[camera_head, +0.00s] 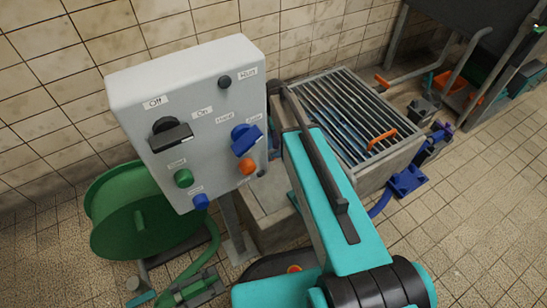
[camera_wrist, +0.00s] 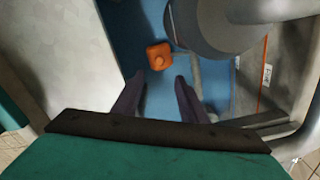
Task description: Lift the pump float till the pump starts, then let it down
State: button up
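In the wrist view an orange block with a rounded knob (camera_wrist: 158,56), which looks like the pump float, sits over blue water (camera_wrist: 130,20). My gripper (camera_wrist: 159,84) has its two dark fingers apart with nothing between them. The orange block lies just beyond the fingertips, roughly in line with the gap, and apart from them. A grey cylindrical body (camera_wrist: 215,25), perhaps the pump, stands close to the right of the block. In the head view my gripper and the float are hidden behind the control box and my arm.
A grey control box (camera_head: 215,120) with knobs and labels stands left of my arm. A metal grate (camera_head: 350,110) with orange handles covers the pit's far part. A green hose reel (camera_head: 140,215) is at left. In the wrist view a pale wall (camera_wrist: 65,60) is close at left.

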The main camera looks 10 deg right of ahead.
notch_tip(320, 180, down, 13)
jog(key=b, duration=0.4)
jog(key=shift+f+b, duration=0.15)
jog(key=shift+b, duration=0.2)
grip_shut()
